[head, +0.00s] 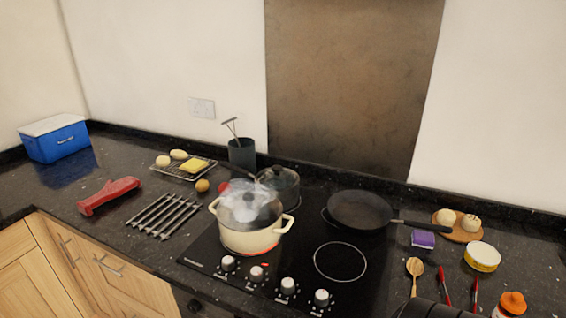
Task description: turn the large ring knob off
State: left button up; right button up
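The black glass hob (205,247) is set in the dark worktop. Several silver knobs stand along its front edge: the leftmost (228,263), one to its right (257,273), another (288,286) and the rightmost (321,298). Which knob serves the large ring I cannot tell, and their settings are too small to read. A cream pot (249,238) steams on the front left ring, with an orange-red glow under its base. The front right ring (340,262) is bare, with a pale outline and no glow.
A saucepan (279,185) and a frying pan (360,211) stand at the back of the hob. A metal trivet (166,215) and red object (109,195) lie left. A wooden spoon (414,272), purple sponge (423,239) and orange-capped jar (511,303) are right.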

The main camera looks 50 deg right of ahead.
aim_at(256, 276)
jog(key=z, duration=1.7)
